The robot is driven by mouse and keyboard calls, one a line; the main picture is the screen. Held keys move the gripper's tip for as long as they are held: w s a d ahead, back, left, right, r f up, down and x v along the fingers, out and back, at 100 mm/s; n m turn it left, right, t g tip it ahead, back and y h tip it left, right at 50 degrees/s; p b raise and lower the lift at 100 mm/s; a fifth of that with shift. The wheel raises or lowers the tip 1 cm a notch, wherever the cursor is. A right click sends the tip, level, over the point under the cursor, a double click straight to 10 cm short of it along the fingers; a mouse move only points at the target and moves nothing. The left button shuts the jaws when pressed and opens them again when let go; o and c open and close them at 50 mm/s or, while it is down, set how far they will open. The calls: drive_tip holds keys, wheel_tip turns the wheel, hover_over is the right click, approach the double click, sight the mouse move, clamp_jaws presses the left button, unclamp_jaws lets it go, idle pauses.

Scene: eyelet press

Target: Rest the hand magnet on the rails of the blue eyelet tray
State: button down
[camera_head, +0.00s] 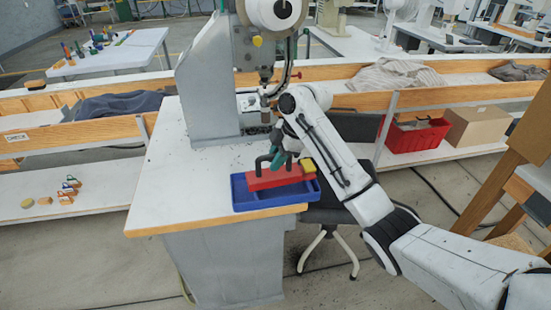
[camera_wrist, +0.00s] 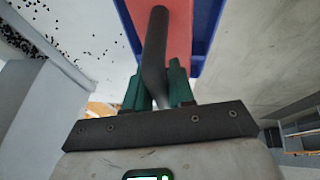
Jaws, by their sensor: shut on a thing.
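The hand magnet (camera_head: 282,178) is a red block with a black handle, seen over the back half of the blue eyelet tray (camera_head: 264,204). My gripper (camera_head: 278,158) comes from above right, its green fingers shut on the handle. In the wrist view the black handle (camera_wrist: 155,45) runs between the green fingers (camera_wrist: 157,88). The magnet's red body (camera_wrist: 198,14) lies beyond, with blue tray walls (camera_wrist: 211,35) on both sides. I cannot tell whether the block touches the rails or hangs just above them. The tray's front part shows empty.
The tray sits at the front right corner of the white press table (camera_head: 180,190). The grey eyelet press (camera_head: 213,85) stands behind it. A small yellow piece (camera_head: 309,165) is at the tray's right end. Dark eyelets (camera_wrist: 45,22) lie scattered on the table. A stool (camera_head: 328,217) stands right of it.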

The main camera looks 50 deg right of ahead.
drive_tip(key=shift+f, duration=0.3)
drive_tip(key=c, duration=0.9)
unclamp_jaws()
drive_tip(key=shift+f, duration=0.1)
drive_tip(key=v, duration=1.1)
